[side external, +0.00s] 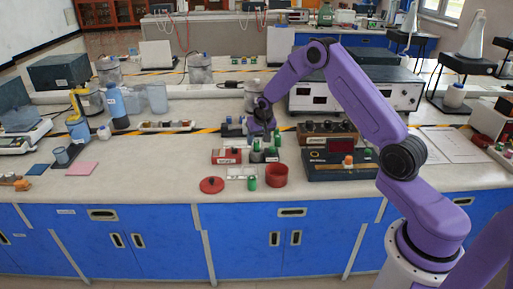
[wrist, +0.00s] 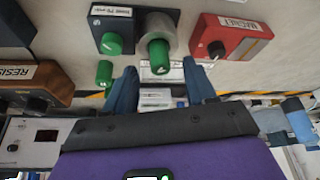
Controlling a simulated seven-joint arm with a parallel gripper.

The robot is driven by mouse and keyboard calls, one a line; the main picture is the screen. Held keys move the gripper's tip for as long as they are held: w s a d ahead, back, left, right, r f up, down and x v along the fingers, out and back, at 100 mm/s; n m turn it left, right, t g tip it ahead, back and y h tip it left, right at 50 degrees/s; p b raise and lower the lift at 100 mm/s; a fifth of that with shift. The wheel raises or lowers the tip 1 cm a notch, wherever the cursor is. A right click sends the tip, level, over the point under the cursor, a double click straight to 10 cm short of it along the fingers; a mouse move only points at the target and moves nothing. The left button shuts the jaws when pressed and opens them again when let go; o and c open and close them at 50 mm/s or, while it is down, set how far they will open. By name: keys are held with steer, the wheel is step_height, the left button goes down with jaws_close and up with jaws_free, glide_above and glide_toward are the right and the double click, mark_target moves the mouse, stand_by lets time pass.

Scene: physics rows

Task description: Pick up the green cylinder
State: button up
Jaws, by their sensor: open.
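Several green-topped pieces stand by my gripper (side external: 262,133). In the wrist view, a green cylinder (wrist: 160,57) with a grey metallic collar shows just beyond the gap between my blue fingers. My open gripper (wrist: 161,88) holds nothing there. A green knob (wrist: 111,43) on a dark labelled block is left of it, and a smaller green piece (wrist: 104,73) is nearer the left finger. In the side view, a green cylinder (side external: 252,183) stands near the bench front, below and apart from my gripper. I cannot tell which green piece the task names.
A red box labelled MAGNET (wrist: 230,38) is to the right in the wrist view. In the side view, a red cup (side external: 277,176) and a red disc (side external: 212,185) are near the front. A meter box (side external: 340,158) stands to the right.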

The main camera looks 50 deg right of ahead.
mark_target(257, 146)
steer(key=shift+x, duration=1.35)
jaws_close()
steer(key=shift+r, duration=0.15)
